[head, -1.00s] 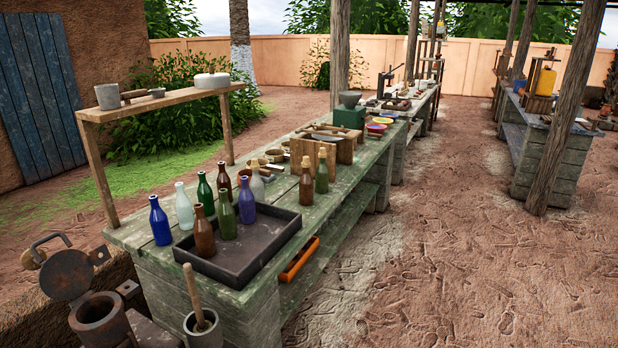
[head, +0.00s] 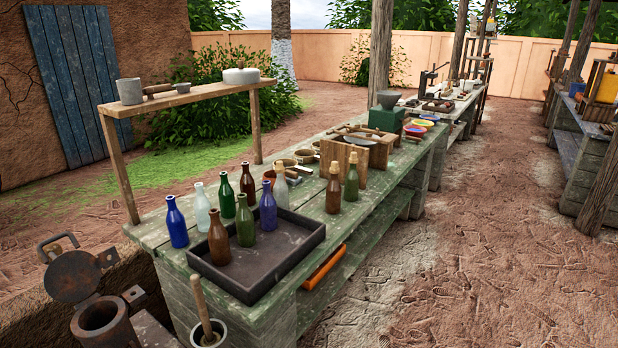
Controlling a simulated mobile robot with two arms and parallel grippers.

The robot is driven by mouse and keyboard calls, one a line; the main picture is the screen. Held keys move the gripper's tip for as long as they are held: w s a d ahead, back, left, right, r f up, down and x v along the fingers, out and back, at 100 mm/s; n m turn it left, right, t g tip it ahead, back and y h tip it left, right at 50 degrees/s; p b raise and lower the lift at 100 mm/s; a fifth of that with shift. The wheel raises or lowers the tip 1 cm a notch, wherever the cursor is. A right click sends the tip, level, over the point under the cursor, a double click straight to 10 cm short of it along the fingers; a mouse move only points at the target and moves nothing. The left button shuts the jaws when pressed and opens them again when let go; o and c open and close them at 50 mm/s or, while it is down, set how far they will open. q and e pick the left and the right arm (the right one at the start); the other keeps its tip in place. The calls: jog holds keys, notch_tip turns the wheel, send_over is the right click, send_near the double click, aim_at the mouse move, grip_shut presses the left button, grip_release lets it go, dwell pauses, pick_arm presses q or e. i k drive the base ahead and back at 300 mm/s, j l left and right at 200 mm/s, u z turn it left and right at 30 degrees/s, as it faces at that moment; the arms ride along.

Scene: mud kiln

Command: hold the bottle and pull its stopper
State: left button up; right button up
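Several glass bottles stand upright on the green plank table. A brown bottle (head: 333,192) and a green bottle (head: 351,181) stand to the right of the dark tray (head: 285,264), and both have tan tops that look like stoppers. In the tray stand a brown bottle (head: 218,240), a green bottle (head: 245,224) and a blue bottle (head: 268,211). A pale bottle with a tan top (head: 281,190) is partly hidden behind the blue one. Outside the tray stand another blue bottle (head: 177,226), a clear bottle (head: 202,211) and more dark bottles. Neither gripper is in view.
A raised wooden shelf (head: 190,97) with pots stands along the table's left side. A wooden box (head: 345,158) sits behind the stoppered pair. An iron pot with an open lid (head: 102,322) is at lower left. Open dirt ground (head: 480,260) lies to the right.

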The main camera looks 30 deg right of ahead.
aim_at(350, 188)
jog(key=i+l+u, duration=0.2)
jog(key=l+u, duration=0.2)
jog(key=l, duration=1)
jog(key=l+u, duration=0.4)
jog(key=l, duration=0.95)
